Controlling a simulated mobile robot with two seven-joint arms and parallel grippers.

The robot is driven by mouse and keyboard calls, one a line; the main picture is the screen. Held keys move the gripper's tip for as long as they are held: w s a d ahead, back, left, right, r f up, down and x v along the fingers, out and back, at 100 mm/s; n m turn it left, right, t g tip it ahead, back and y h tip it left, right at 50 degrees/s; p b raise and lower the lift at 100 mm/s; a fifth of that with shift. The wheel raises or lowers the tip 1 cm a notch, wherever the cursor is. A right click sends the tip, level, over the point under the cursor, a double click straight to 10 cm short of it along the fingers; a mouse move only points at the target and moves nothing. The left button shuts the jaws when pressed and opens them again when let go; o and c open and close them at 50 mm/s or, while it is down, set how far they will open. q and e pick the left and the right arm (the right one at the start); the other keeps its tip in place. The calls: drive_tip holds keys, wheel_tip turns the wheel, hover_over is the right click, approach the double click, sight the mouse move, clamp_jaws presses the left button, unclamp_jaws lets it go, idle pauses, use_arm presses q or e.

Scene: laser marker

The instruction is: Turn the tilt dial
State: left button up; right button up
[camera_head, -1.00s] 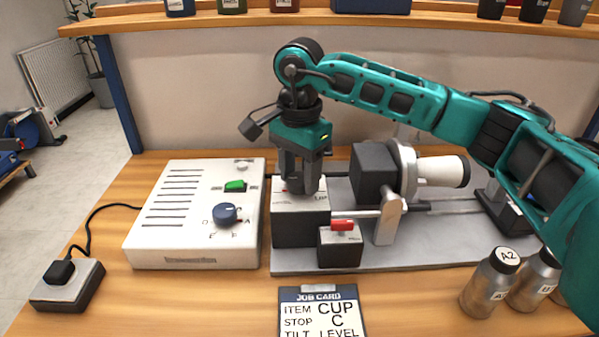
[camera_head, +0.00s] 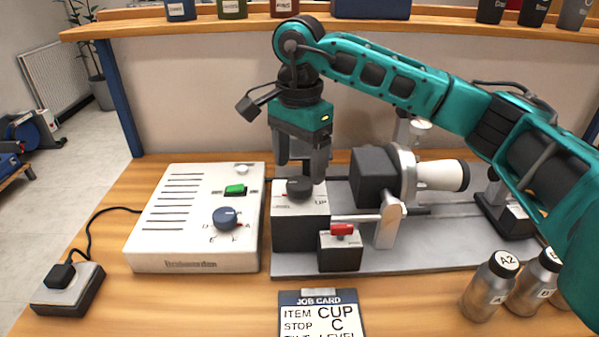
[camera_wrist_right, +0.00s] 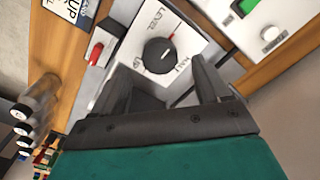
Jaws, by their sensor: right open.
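The black round tilt dial (camera_head: 299,189) sits on top of the dark block with a light top plate (camera_head: 300,236). In the right wrist view the tilt dial (camera_wrist_right: 159,55) shows a red mark at its edge, pointing up and slightly right, with labels LEVEL, UP and a partly legible third around it. My right gripper (camera_head: 302,170) is open just above the dial, pointing down. In the right wrist view its fingers (camera_wrist_right: 160,75) are spread to either side of the dial, with nothing between them. My left gripper is out of view.
A white box (camera_head: 150,250) with a blue dial (camera_head: 226,218) and green switch (camera_head: 235,190) stands left. A red lever (camera_head: 342,229) sits in front of the dial. A white cup (camera_head: 440,176) is in the fixture at right. Metal bottles (camera_head: 490,285) and a job card (camera_head: 318,297) are in front.

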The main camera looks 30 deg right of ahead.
use_arm(q)
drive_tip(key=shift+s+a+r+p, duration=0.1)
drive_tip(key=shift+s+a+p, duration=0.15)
drive_tip(key=shift+p, duration=0.2)
use_arm(e)
wheel_tip(320, 180, up, 9)
drive_tip(key=shift+r, duration=0.1)
wheel_tip(320, 180, up, 7)
drive_tip(key=p, duration=0.7)
hover_over(299, 182)
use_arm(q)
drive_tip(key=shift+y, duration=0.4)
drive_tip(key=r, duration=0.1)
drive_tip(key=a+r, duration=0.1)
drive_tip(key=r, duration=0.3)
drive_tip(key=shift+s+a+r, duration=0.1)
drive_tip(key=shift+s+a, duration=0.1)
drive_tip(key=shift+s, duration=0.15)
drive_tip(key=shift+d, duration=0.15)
